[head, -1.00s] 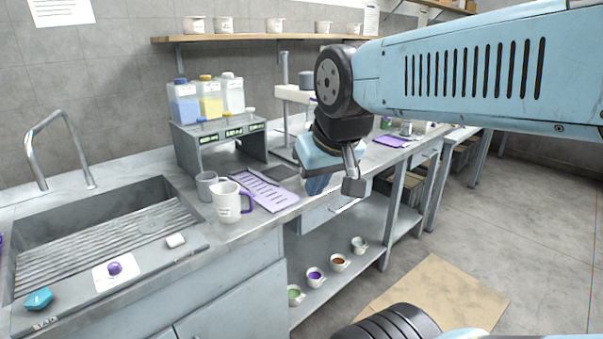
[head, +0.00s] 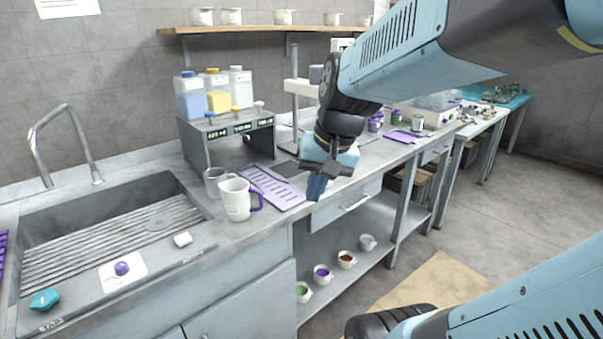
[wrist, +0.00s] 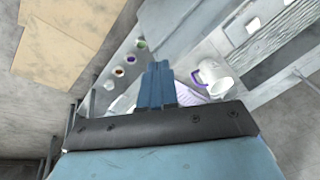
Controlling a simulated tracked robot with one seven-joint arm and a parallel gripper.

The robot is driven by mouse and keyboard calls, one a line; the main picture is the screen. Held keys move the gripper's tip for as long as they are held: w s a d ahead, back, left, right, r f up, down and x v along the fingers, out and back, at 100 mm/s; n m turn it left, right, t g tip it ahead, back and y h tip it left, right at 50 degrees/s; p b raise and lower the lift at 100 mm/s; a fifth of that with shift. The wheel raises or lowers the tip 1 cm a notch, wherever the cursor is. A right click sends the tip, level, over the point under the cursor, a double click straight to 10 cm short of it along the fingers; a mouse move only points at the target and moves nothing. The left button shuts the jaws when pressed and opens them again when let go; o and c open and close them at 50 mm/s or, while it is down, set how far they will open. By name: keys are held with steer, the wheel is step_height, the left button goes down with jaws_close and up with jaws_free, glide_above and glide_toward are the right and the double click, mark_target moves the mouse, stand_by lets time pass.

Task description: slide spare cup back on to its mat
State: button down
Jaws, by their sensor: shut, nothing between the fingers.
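A white mug with a purple handle (head: 236,200) stands upright on the counter beside the sink. A grey cup (head: 214,181) stands just behind it to the left, partly hidden by it. A lilac slotted mat (head: 272,188) lies to the right of both; I cannot tell whether the mug touches its edge. I cannot tell which cup is the spare one. My gripper (head: 316,188) is shut and empty, pointing down near the counter's front edge, right of the mat. The wrist view shows its closed fingers (wrist: 157,85), with the white mug (wrist: 212,75) to their right.
The sink (head: 110,235) is at left. A grey stand with bottles (head: 228,135) rises behind the mat. Several small cups (head: 346,260) stand on the lower shelf. Floor at right is open.

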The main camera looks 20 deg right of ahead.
steer(key=w+d+f+m+t+y, duration=0.1)
steer(key=w+d+f+m+y, duration=0.6)
steer(key=w+f+m+y, duration=0.4)
steer(key=w+d+f+m+t+h, duration=0.35)
steer(key=d+m+t, duration=0.35)
steer(key=d, duration=0.4)
steer(key=w+d+f+m+t+h, duration=0.25)
steer(key=d+f+m+t, duration=0.2)
steer(key=d+m, duration=0.6)
steer(key=w+a+y, duration=0.1)
steer(key=w+a, duration=0.4)
steer(key=w, duration=0.8)
steer(key=shift+w+a+r+n+t, duration=0.2)
steer(key=shift+r+n+t, duration=0.1)
steer(key=shift+n+t, duration=0.15)
steer(key=shift+d, duration=0.1)
